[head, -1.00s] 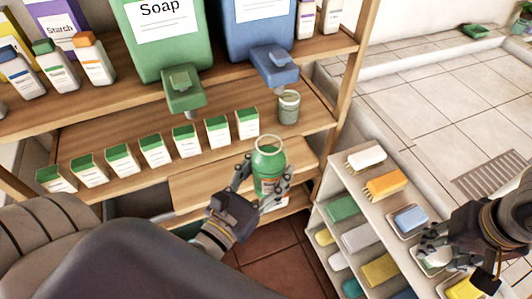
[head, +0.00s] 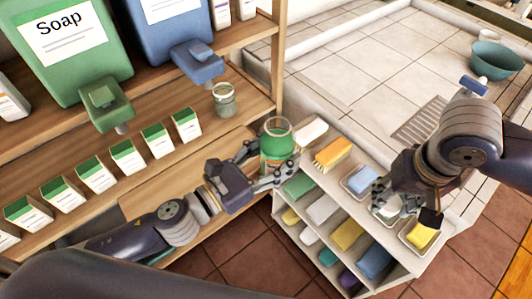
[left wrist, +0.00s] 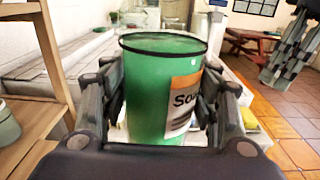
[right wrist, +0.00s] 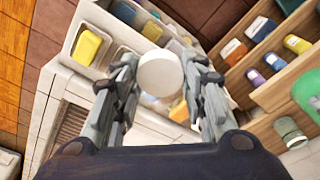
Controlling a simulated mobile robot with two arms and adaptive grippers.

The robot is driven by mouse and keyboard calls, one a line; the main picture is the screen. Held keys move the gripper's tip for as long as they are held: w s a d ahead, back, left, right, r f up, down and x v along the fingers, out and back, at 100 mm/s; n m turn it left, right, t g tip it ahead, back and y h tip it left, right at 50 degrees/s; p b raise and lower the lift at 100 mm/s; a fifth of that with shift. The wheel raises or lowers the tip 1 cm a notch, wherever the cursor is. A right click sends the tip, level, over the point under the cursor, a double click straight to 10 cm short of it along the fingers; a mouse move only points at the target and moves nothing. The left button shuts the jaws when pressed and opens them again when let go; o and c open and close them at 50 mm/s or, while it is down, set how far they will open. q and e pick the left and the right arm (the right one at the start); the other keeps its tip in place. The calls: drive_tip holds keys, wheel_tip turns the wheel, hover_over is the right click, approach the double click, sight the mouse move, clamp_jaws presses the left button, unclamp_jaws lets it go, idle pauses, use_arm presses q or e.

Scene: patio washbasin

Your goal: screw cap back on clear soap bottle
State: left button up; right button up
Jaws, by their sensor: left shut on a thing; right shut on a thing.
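A clear bottle (head: 278,150) filled with green soap stands upright in my left gripper (head: 266,167); its mouth is open with no cap on it. In the left wrist view the bottle (left wrist: 160,90) sits between the fingers, with an orange and white "Soap" label on its right side. My right gripper (head: 388,198) is above the small rack, to the right of the bottle and apart from it. In the right wrist view a round white cap (right wrist: 161,73) is pinched between the fingertips of the right gripper (right wrist: 160,85).
A white rack (head: 325,255) with brushes, sponges and soap dishes stands below the grippers. A wooden shelf (head: 160,165) on the left holds several green-topped boxes, big dispensers and a small jar (head: 224,100). A teal bowl (head: 494,62) stands at the far right.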

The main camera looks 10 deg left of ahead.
idle(0.4)
drive_tip(key=w+a+r+n, duration=0.1)
drive_tip(key=w+a+r, duration=0.2)
drive_tip(key=a+r, duration=0.7)
drive_tip(key=w+a+r+n, duration=0.2)
drive_tip(key=w+a+r, duration=0.1)
drive_tip(key=a+r, duration=0.7)
drive_tip(key=a, duration=0.4)
drive_tip(key=shift+r, duration=0.35)
drive_tip(key=shift+d, duration=0.1)
drive_tip(key=shift+f, duration=0.15)
wheel_tip(320, 180, down, 4)
drive_tip(key=shift+r, duration=0.1)
drive_tip(key=shift+s, duration=0.15)
